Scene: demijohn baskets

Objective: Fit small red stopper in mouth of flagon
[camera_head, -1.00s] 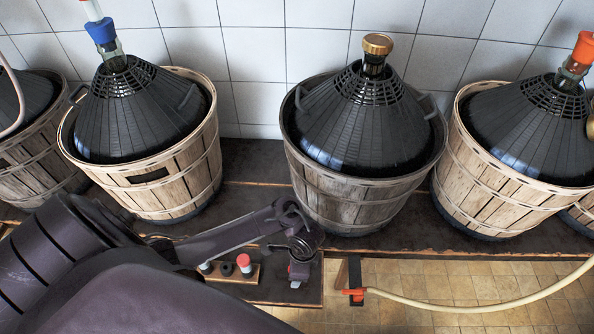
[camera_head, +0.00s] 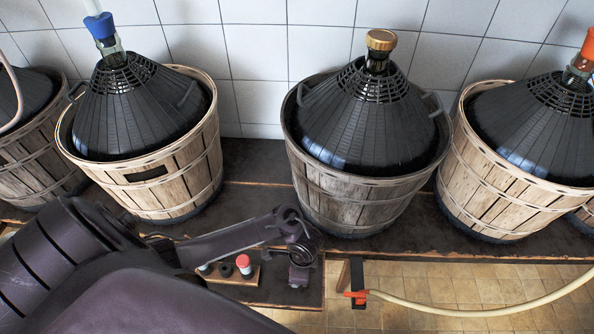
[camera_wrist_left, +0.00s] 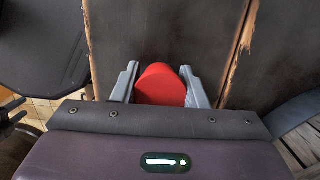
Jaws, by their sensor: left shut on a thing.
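My left gripper (camera_wrist_left: 158,76) is shut on a red stopper (camera_wrist_left: 160,88), whose rounded top shows between the two grey fingers in the left wrist view. In the head view the left gripper (camera_head: 299,276) is over the front of the dark bench, just right of a small wooden rack; the held stopper cannot be made out there. No flagon with an open mouth can be made out. My right gripper is not in view.
The wooden rack (camera_head: 226,275) holds a red-topped stopper (camera_head: 243,262) and dark ones. Basketed demijohns stand behind: one blue-stoppered (camera_head: 101,27), one gold-capped (camera_head: 381,40), one orange-stoppered at right.

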